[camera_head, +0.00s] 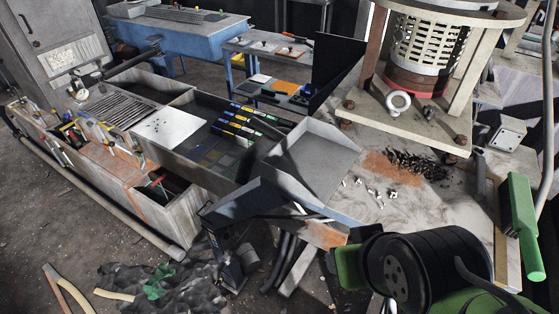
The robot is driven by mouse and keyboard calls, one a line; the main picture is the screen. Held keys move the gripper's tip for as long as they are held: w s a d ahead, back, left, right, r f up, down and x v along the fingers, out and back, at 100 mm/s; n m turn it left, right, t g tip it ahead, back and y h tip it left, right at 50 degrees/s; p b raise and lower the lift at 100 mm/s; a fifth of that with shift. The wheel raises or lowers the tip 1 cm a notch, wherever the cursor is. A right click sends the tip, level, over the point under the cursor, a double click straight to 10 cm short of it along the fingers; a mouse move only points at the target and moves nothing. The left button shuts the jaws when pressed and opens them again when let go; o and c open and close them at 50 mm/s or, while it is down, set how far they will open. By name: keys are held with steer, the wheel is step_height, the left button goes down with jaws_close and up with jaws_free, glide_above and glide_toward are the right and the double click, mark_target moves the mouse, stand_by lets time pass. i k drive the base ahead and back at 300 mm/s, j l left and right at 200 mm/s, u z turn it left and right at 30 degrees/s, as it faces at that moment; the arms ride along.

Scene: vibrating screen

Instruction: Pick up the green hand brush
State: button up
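A green hand brush (522,212) shows at the right edge of the head view. Its wide block is at the top, and a narrower green part runs down toward the lower right. A dark strip, perhaps bristles, lies along its left side. It is at the right edge of the pale worktable (440,205), close to a wooden edge strip. I cannot tell whether it lies on the table or hangs at its side. My gripper is not visible in this view.
Dark granules (418,165) and small metal pieces lie on the tabletop. A grey sloped tray (310,150) is to the left.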

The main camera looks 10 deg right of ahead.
mark_target(518, 220)
steer(key=z, duration=2)
